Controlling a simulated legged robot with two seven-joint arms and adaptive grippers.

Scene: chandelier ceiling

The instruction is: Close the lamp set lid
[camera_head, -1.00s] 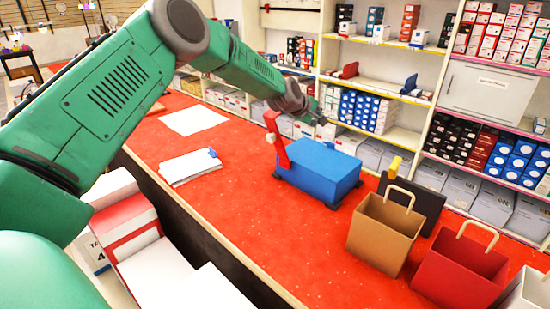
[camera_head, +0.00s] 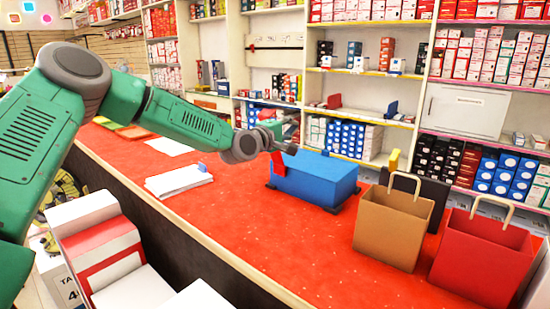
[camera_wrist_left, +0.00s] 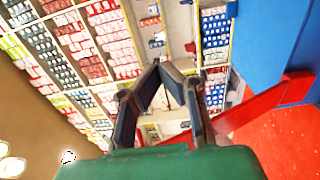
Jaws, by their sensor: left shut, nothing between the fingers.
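A blue box (camera_head: 318,180) stands on the red counter, with a red upright part (camera_head: 279,165) at its left end. I cannot tell which part is the lid. My left gripper (camera_head: 290,149) is at the box's left end, close to the red part and partly covering it; contact is unclear. In the left wrist view the gripper (camera_wrist_left: 160,66) has its fingertips together with nothing between them. A red bar (camera_wrist_left: 262,104) and a blue surface (camera_wrist_left: 275,40) are to its right. My right gripper is not in view.
A brown paper bag (camera_head: 392,228) and a red paper bag (camera_head: 482,257) stand right of the box, with a dark panel (camera_head: 430,195) behind. White papers (camera_head: 178,181) lie on the counter (camera_head: 235,222) to the left. Stocked shelves line the back. The counter in front of the box is clear.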

